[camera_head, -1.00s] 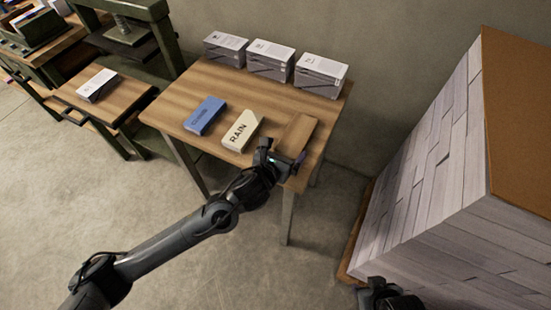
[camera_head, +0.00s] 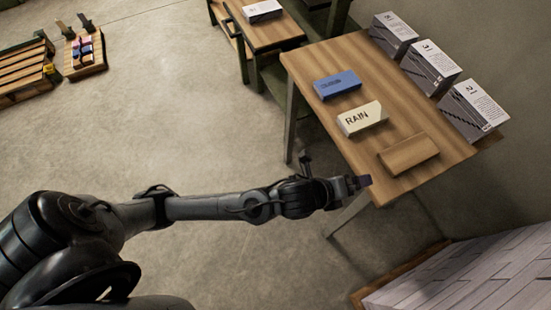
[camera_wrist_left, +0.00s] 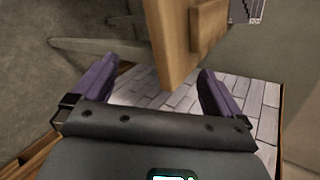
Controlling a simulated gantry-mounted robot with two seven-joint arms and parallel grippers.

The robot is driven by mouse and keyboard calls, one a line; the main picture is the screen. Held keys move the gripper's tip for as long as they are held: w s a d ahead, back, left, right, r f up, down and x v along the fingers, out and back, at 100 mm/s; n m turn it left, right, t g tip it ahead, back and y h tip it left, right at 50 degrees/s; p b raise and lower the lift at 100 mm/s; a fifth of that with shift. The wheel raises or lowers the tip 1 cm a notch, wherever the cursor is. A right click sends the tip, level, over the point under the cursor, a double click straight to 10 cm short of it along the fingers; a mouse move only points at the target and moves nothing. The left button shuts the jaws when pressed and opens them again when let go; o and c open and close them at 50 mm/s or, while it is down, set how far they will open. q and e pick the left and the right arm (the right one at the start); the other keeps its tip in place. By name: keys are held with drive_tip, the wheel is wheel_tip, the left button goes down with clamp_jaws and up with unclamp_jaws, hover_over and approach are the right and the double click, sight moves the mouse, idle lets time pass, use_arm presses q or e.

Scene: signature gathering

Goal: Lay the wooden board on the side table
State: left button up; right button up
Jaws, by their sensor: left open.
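The wooden board (camera_head: 408,153) lies flat on the side table (camera_head: 345,60), near the table's front right corner. It also shows in the left wrist view (camera_wrist_left: 209,24), on the table top (camera_wrist_left: 168,35) at the upper middle. My left gripper (camera_head: 362,182) is at the table's near edge, apart from the board and just short of it. In the left wrist view its two purple fingers (camera_wrist_left: 158,88) are spread wide with nothing between them but the table corner beyond. My right gripper is not in view.
On the table are a blue block (camera_head: 337,85), a cream block marked RAIN (camera_head: 361,119) and three grey-white stacks (camera_head: 430,66) along the back. A second table (camera_head: 270,36) stands at the top.

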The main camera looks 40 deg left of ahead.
use_arm(q)
drive_tip(key=s+a+f+n+g+y, duration=0.1)
drive_tip(key=s+a+f+n+g, duration=0.2)
drive_tip(key=s+a+n, duration=0.5)
drive_tip(key=s+a+f+n+g+y, duration=0.2)
drive_tip(key=s+a+f+n, duration=0.4)
drive_tip(key=s+n, duration=0.5)
drive_tip(key=a+n+g, duration=0.1)
drive_tip(key=n, duration=0.4)
drive_tip(key=shift+s+a+g, duration=0.3)
drive_tip(key=shift+a, duration=0.1)
drive_tip(key=shift+r, duration=0.1)
